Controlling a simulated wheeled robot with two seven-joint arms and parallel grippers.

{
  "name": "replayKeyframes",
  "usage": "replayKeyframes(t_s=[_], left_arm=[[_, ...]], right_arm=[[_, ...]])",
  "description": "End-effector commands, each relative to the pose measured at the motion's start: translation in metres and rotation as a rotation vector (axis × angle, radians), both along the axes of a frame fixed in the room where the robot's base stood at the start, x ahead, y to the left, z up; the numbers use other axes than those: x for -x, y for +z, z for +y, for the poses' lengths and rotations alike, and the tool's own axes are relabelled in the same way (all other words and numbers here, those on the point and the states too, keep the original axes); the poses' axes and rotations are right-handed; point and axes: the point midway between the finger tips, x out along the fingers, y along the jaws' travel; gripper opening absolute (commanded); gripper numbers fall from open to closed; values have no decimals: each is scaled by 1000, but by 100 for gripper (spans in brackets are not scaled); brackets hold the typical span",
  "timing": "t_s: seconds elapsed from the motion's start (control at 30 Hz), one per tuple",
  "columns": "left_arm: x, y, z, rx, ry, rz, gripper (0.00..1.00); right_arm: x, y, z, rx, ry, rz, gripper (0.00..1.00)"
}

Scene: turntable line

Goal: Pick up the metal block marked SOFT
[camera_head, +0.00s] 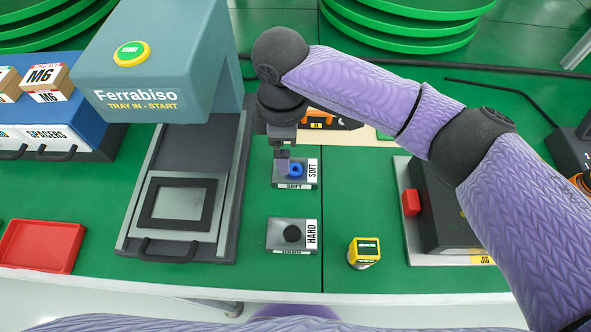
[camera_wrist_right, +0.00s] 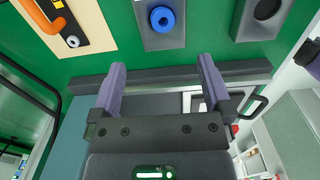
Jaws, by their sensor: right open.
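The metal block marked SOFT (camera_head: 281,179) sits on the green table in the middle of the head view, with a blue round knob (camera_head: 296,170) on top. My right gripper (camera_head: 283,162) overlaps its far left part in the head view. In the right wrist view the SOFT block (camera_wrist_right: 162,42) is at the top, beyond the tips of my open, empty right gripper (camera_wrist_right: 161,66) and apart from them. The block marked HARD (camera_head: 280,224), with a black knob, sits nearer the front edge. My left gripper is not in view.
The Ferrabiso machine (camera_head: 160,55) and its tray slide (camera_head: 130,230) stand left of the blocks. A yellow timer-like cube (camera_head: 365,249) and a jig base (camera_head: 402,215) are to the right. A wooden board (camera_head: 345,137) with an orange-handled tool lies behind.

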Motion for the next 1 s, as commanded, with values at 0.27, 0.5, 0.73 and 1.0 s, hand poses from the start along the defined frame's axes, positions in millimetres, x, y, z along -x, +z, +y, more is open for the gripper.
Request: replayKeyframes(t_s=[0.27,0.5,0.73,1.0], left_arm=[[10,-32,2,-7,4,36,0],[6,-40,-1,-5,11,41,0],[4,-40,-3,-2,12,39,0],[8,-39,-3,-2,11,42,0]], right_arm=[[3,-56,-6,1,0,4,100],[3,-72,-6,0,-1,-1,100],[3,-71,-6,0,-1,-1,66],[3,-71,-6,0,-1,-1,10]])
